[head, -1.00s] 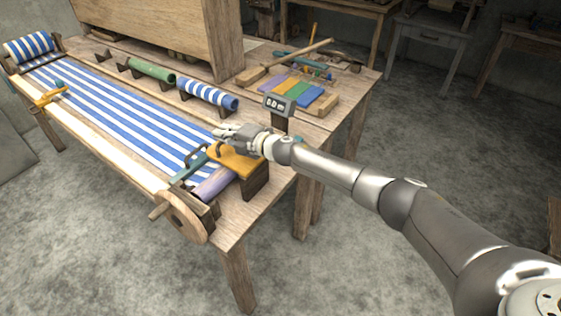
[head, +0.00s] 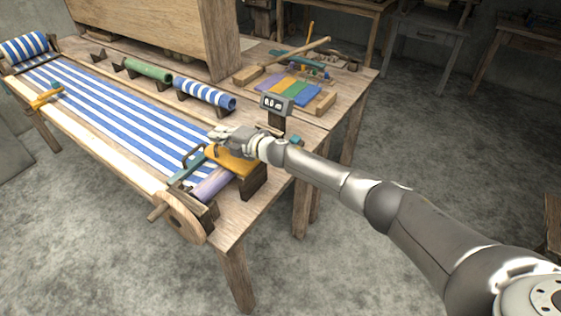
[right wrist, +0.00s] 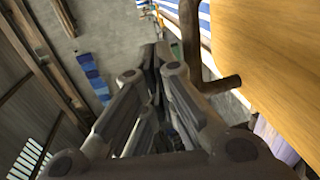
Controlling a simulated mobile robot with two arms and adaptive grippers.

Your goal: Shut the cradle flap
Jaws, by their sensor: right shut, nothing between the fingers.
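The cradle flap (head: 234,162) is an orange-yellow plate with a dark bar handle at the near end of the loom. It lies beside the purple roller (head: 210,184), and its exact angle is hard to tell. My right gripper (head: 217,133) is at the far edge of the flap, shut and empty. In the right wrist view the shut fingers (right wrist: 160,55) are left of the flap (right wrist: 280,55), with the dark handle (right wrist: 205,60) between them in the picture. I cannot tell whether the fingers touch the flap. My left gripper is not in view.
The blue-and-white striped cloth (head: 120,118) stretches over the loom. A wooden wheel (head: 180,217) is at its near corner. A small display (head: 275,103) stands behind my right wrist. Striped and green rolls (head: 205,92) lie on the table beyond.

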